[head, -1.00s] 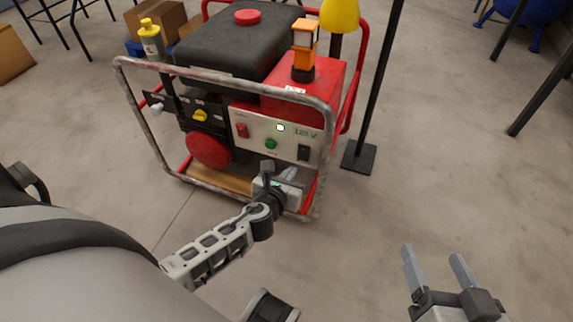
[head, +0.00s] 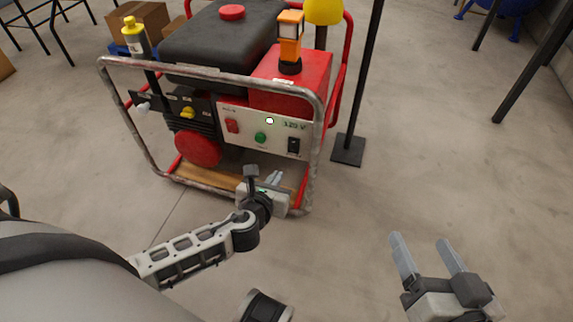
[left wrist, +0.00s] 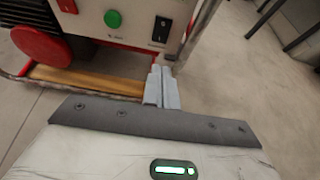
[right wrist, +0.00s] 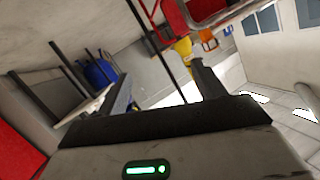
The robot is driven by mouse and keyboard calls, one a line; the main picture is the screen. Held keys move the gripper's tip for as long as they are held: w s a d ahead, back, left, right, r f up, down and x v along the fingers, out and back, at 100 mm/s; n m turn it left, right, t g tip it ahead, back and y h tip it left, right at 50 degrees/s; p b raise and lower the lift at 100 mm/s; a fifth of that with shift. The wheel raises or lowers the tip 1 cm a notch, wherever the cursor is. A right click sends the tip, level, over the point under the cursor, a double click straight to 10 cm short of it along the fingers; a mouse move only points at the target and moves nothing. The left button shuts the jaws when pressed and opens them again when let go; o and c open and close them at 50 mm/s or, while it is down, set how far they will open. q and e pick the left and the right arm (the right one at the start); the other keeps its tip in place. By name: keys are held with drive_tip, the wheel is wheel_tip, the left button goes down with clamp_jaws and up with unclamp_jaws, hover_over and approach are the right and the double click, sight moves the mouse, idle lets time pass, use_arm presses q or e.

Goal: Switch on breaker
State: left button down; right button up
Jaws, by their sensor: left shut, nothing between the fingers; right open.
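The generator's light front panel (head: 240,118) carries a black rocker switch (head: 293,146) at its lower right, which looks like the breaker. It also shows in the left wrist view (left wrist: 161,30); I cannot tell its position. A green button (head: 260,138), a red switch (head: 232,126) and a small bright lamp (head: 269,121) are on the same panel. My left gripper (head: 276,177) is shut and empty, in front of and below the panel, apart from the switch. Its fingers (left wrist: 160,84) point toward the generator. My right gripper (head: 420,240) is open and empty over the floor at the right.
A tubular frame (head: 316,165) surrounds the generator, with a bar near the black switch. A wooden board (head: 212,176) lies at its base. A black post on a square foot (head: 348,150) stands to the right. The floor (head: 430,170) at the right is clear.

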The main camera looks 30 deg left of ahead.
use_arm(q)
drive_tip(key=b, duration=0.5)
approach(293, 152)
drive_tip(key=w+f, duration=0.1)
drive_tip(key=f, duration=0.1)
drive_tip(key=shift+w+a+f+b, duration=0.15)
drive_tip(key=shift+w+b, duration=0.15)
drive_tip(key=shift+w, duration=0.55)
drive_tip(key=shift+w+a+r+b, duration=0.1)
drive_tip(key=shift+w+a+b, duration=0.2)
drive_tip(key=shift+w, duration=0.55)
drive_tip(key=shift+w+a+f+b, duration=0.1)
drive_tip(key=shift+w+b, duration=0.25)
drive_tip(key=shift+w, duration=0.45)
use_arm(e)
wheel_tip(293, 152, up, 6)
drive_tip(key=w+n+t+y, duration=0.1)
drive_tip(key=w+t+y, duration=0.1)
drive_tip(key=t+y, duration=0.1)
drive_tip(key=shift+w+a+r+t, duration=0.2)
drive_tip(key=shift+t, duration=0.5)
use_arm(q)
drive_tip(key=shift+w, duration=0.1)
drive_tip(key=shift+w+f, duration=0.1)
drive_tip(key=shift+f, duration=0.05)
use_arm(e)
drive_tip(key=shift+f, duration=0.4)
